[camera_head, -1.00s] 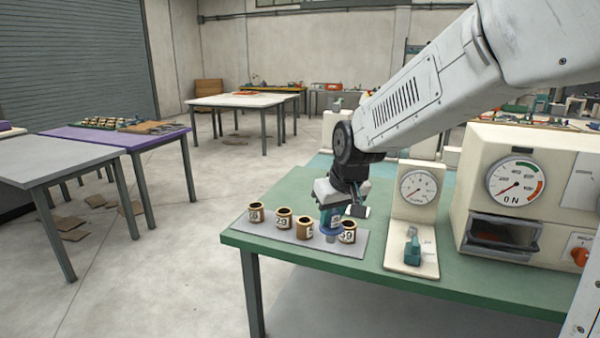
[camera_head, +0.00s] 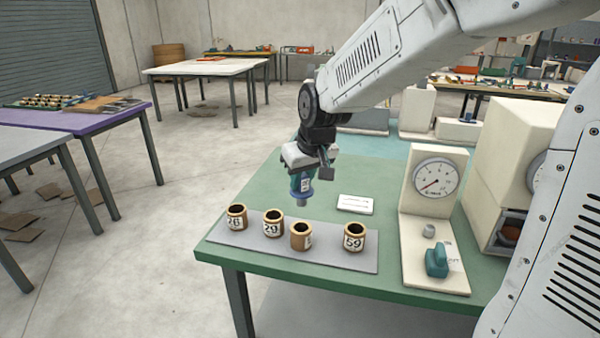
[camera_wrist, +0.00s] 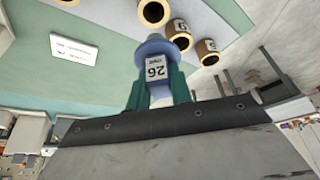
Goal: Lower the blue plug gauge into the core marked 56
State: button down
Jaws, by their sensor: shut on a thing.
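My gripper (camera_head: 302,177) is shut on the blue plug gauge (camera_head: 301,188), its grey tip pointing down. The gauge hangs upright above the green table, beyond the row of cores in the head view. In the wrist view its blue flange (camera_wrist: 156,46) and a white label show between my teal fingers (camera_wrist: 158,90); the label seems to read 26. Brown cores stand on a grey mat (camera_head: 230,240): the leftmost core (camera_head: 237,217) seems marked 26 or 56, then one marked 29 (camera_head: 273,223), one with its mark turned mostly away (camera_head: 300,236), and one marked 59 (camera_head: 354,238).
A white card (camera_head: 356,203) lies behind the cores. A dial gauge stand (camera_head: 435,190) with a teal part (camera_head: 437,261) is to the right, beside a cream machine (camera_head: 515,140). The green table (camera_head: 250,190) is clear left of the gauge.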

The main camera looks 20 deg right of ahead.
aim_at(308, 196)
jog(key=shift+a+f, duration=0.15)
jog(key=shift+f, duration=0.8)
notch_tip(308, 196, down, 8)
dwell(0.3)
jog(key=shift+f, duration=0.1)
jog(key=c, duration=1.2)
grip_release()
jog(key=shift+o, duration=0.2)
jog(key=v, duration=0.7)
jog(key=shift+s+r, duration=0.15)
jog(key=shift+r, duration=0.25)
jog(key=s+d+r+m+g, duration=0.1)
jog(key=s+r, duration=0.2)
jog(key=s, duration=1)
jog(key=s+d+r+g, duration=0.1)
jog(key=s+r+g, duration=0.1)
jog(key=s, duration=1.2)
jog(key=shift+d+r+m+h, duration=0.4)
jog(key=shift+r, duration=0.5)
